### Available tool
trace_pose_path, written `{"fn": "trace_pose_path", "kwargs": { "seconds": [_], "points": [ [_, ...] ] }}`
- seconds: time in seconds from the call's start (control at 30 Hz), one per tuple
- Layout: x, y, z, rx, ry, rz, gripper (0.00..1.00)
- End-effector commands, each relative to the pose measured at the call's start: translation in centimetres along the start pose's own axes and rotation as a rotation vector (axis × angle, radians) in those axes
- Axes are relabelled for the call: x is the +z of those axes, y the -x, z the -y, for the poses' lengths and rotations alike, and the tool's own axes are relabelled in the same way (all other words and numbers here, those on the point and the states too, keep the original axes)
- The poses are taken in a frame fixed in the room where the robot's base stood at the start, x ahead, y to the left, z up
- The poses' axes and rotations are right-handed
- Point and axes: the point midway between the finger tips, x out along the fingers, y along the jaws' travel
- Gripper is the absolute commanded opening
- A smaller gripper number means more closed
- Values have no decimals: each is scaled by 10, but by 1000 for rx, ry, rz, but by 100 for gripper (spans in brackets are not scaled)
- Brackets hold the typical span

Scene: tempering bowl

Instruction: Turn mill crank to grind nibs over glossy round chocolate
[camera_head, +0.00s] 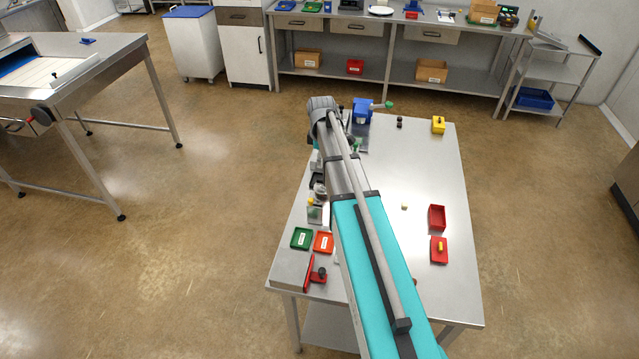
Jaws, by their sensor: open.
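A blue mill (362,110) stands near the far edge of the steel table. Its crank sticks out to the right and ends in a green knob (389,105). A small dark brown round thing (399,122) stands right of the mill; it may be the chocolate, but it is too small to tell. No nibs can be made out. My arm (345,185) reaches over the table from the near side, with its far joint left of the mill. I cannot make out my gripper; the arm seems to hide it.
Small items crowd the left edge beside my arm.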

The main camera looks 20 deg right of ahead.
Motion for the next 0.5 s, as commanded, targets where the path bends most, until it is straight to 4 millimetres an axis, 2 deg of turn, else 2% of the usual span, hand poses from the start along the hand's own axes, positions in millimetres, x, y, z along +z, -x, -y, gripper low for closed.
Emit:
{"fn": "trace_pose_path", "kwargs": {
  "seconds": [0.03, 0.5],
  "points": [
    [0, -8, 0, 0, 0, 0, 51],
    [-1, -44, 0, 0, 1, 0, 51]
  ]
}}
